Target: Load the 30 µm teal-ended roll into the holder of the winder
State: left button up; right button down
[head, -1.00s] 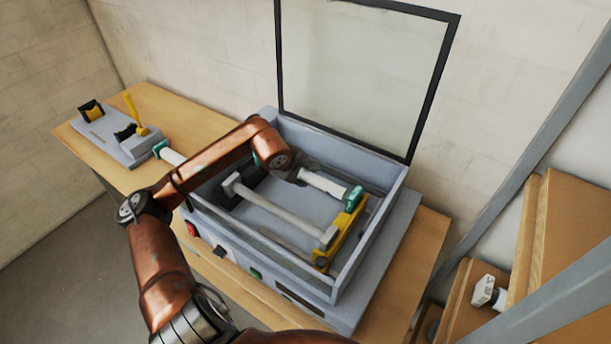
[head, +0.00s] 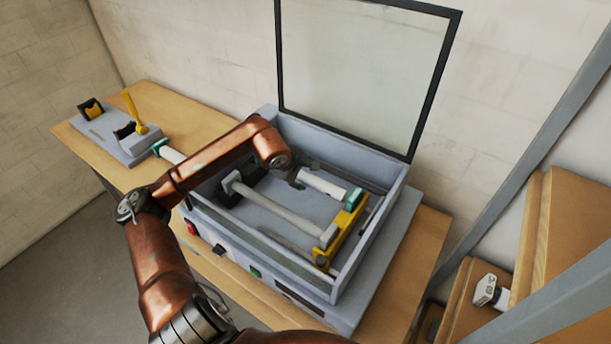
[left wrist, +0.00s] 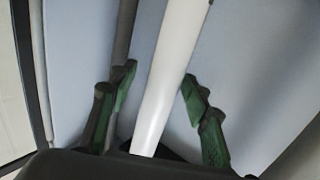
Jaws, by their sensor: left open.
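A white roll with a teal end (head: 324,186) lies inside the open machine, its teal end near the yellow bracket (head: 345,233) at the right. Its other end is hidden by my arm and gripper. My left gripper (left wrist: 158,74) is open, with green fingertips apart on both sides of a white roll (left wrist: 168,78); in the head view it is dark and mostly hidden at the roll's left part. A grey-ended roll (head: 275,208) lies in front, parallel to it. Another teal-ended roll (head: 168,153) lies on the bench, partly behind my arm. My right gripper is out of view.
The machine's clear lid (head: 365,70) stands open at the back. A grey stand (head: 115,138) with black-and-yellow holders and a yellow lever sits on the bench's left end. A white-ended roll (head: 487,290) lies on the wooden shelf at right. Bare wood (head: 190,110) shows behind my arm.

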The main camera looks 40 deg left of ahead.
pick_arm(q)
jog(key=shift+r, duration=0.4)
jog(key=v, duration=1.2)
jog(key=shift+r, duration=0.25)
